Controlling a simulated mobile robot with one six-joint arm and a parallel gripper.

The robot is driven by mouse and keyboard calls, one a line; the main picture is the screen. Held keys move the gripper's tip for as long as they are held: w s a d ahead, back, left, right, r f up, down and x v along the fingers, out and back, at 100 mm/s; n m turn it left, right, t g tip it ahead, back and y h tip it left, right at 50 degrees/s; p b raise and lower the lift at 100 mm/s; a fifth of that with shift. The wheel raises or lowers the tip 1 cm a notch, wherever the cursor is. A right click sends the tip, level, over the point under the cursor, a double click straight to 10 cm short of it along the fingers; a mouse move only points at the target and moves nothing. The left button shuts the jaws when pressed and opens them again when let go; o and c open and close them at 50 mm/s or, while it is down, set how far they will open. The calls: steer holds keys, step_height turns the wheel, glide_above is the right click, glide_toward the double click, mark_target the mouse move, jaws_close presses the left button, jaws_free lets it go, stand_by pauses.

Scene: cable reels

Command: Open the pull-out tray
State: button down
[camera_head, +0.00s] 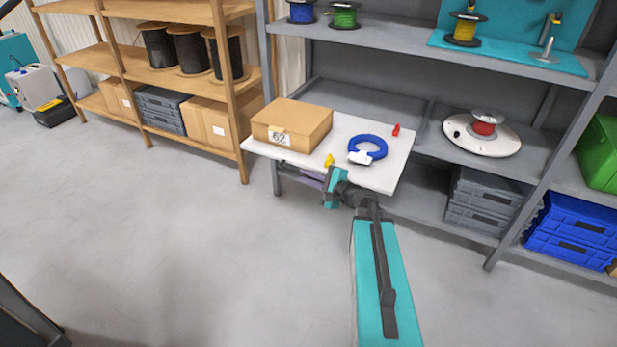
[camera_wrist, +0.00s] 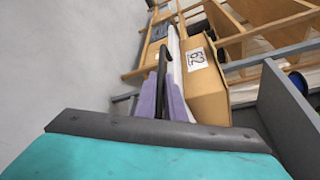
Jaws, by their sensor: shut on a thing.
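The pull-out tray (camera_head: 398,170) is a white board that stands out from the grey shelf unit at middle height. On it are a cardboard box marked 62 (camera_head: 290,125), a coil of blue cable with a white tag (camera_head: 368,147), a yellow piece (camera_head: 329,160) and a red piece (camera_head: 396,130). My gripper (camera_head: 314,177) is at the tray's front edge, its fingers partly hidden below the board. In the wrist view, its lilac fingers (camera_wrist: 162,92) are beside the tray's edge, with a dark bar between them. It is shut on the tray's front, apparently its handle.
The grey shelf unit (camera_head: 365,40) holds cable spools, a white disc with a red spool (camera_head: 484,128), grey crates (camera_head: 480,200) and blue crates (camera_head: 568,235). A wooden rack (camera_head: 243,125) stands to the left. The grey floor (camera_head: 180,240) in front is clear.

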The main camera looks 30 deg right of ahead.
steer(key=c, duration=1.8)
jaws_free()
steer(key=shift+d+f, duration=0.1)
steer(key=shift+d, duration=0.05)
steer(key=shift+c, duration=0.2)
steer(key=shift+s, duration=0.15)
steer(key=p+v, duration=1.2)
steer(key=v, duration=0.1)
steer(key=shift+s, duration=0.2)
